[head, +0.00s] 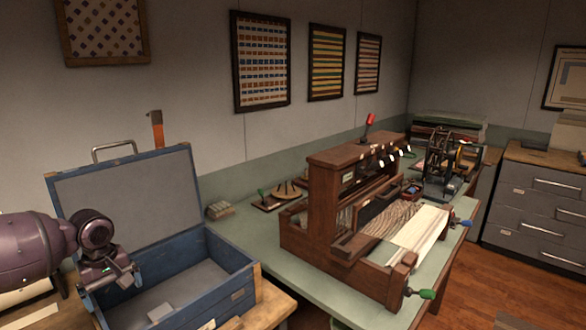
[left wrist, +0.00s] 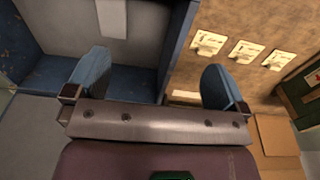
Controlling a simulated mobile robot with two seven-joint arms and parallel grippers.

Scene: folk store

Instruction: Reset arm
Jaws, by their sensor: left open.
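My left gripper (head: 111,291) hangs over the left part of an open blue case (head: 226,282) in the head view. Its two blue fingers are spread apart with nothing between them, as the left wrist view (left wrist: 157,80) also shows. The case has a grey lining and its lid stands raised at the back. A small pale block (head: 160,312) lies on the case floor, to the right of the gripper and apart from it. My right gripper is in neither view.
A wooden loom (head: 330,205) stands on a green table (head: 238,230) right of the case. A tool with an orange handle (head: 156,130) is behind the lid. Grey drawers (head: 540,205) stand far right. Pale label plates (left wrist: 246,52) show on a wooden surface in the wrist view.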

